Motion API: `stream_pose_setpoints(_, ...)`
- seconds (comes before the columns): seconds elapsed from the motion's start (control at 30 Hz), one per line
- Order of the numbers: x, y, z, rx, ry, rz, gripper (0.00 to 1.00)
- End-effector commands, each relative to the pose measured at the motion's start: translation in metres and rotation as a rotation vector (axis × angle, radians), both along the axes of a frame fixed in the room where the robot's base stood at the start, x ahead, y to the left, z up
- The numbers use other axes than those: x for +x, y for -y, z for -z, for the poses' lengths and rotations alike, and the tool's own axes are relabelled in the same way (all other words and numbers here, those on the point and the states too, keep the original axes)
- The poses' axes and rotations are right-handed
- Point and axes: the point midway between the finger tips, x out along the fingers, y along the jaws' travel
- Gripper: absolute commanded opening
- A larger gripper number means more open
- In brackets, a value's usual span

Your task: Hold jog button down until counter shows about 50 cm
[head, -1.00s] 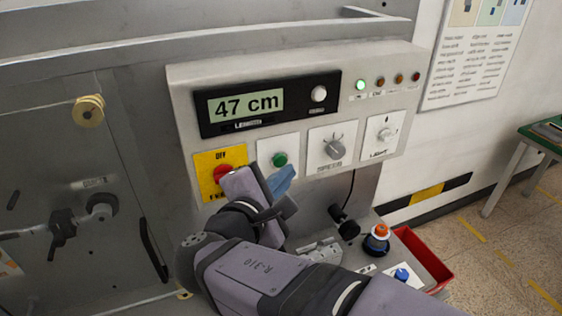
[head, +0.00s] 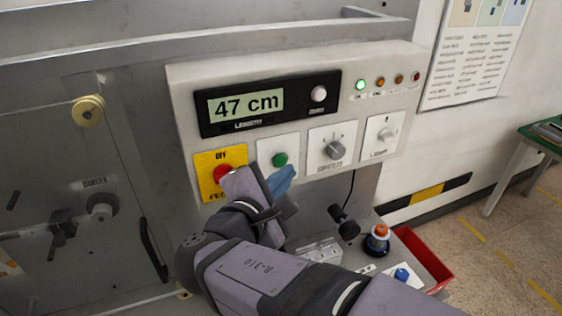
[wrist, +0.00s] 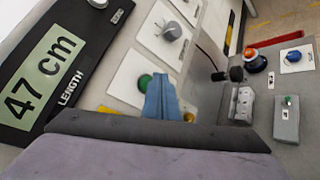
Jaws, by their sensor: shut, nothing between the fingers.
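The counter display (head: 246,105) reads 47 cm and also shows in the wrist view (wrist: 42,72). A green button (head: 280,160) sits on a white plate below it; no label on it is readable. My gripper (head: 282,181) is shut and empty, with its blue fingertips just below the green button in the head view. In the wrist view the fingertips (wrist: 161,100) overlap the right edge of the green button (wrist: 144,83). I cannot tell whether they touch it.
A red button (head: 222,173) on a yellow plate marked OFF is close left of my gripper. Speed (head: 335,150) and light (head: 386,135) knobs are to the right. An orange-topped button (head: 381,230), a blue knob (head: 402,274) and a red bin (head: 424,254) are lower right.

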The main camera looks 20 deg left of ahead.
Motion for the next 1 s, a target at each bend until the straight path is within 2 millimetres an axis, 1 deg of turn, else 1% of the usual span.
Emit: stream_pose_setpoints(1.0, 0.006, -0.0062, 0.0001, 0.0, 0.0, 0.0, 0.0)
